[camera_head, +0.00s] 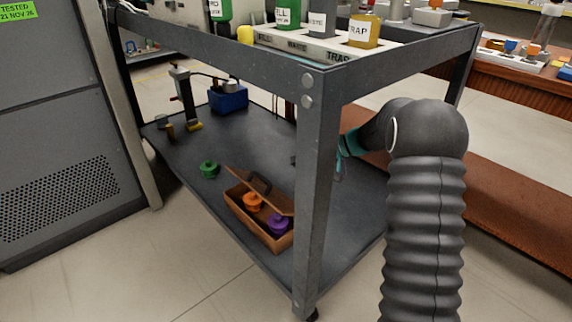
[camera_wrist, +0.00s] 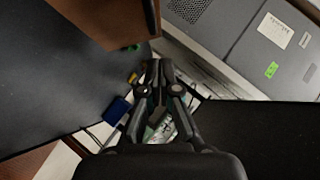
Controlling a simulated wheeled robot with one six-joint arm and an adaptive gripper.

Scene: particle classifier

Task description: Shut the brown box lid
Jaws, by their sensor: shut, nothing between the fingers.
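The brown box (camera_head: 252,229) sits on the lower shelf of the cart in the head view. Its lid (camera_head: 236,181) is open, tilted up along the far side, with a dark handle (camera_head: 261,183). An orange lidded pot (camera_head: 252,202) and a purple one (camera_head: 278,225) are in the box. In the wrist view a brown panel (camera_wrist: 105,22), seemingly the lid, fills the upper left, with a dark bar at its right edge. My gripper (camera_wrist: 159,68) is shut and empty, just below and right of that panel; contact cannot be told. The cart post mostly hides it in the head view.
The grey cart post (camera_head: 318,190) stands between the box and my arm. A green pot (camera_head: 209,169) is left of the box. A blue box (camera_head: 228,98) and a dark stand (camera_head: 185,98) are further back. The shelf (camera_head: 225,140) is otherwise largely clear; the cart top is above.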

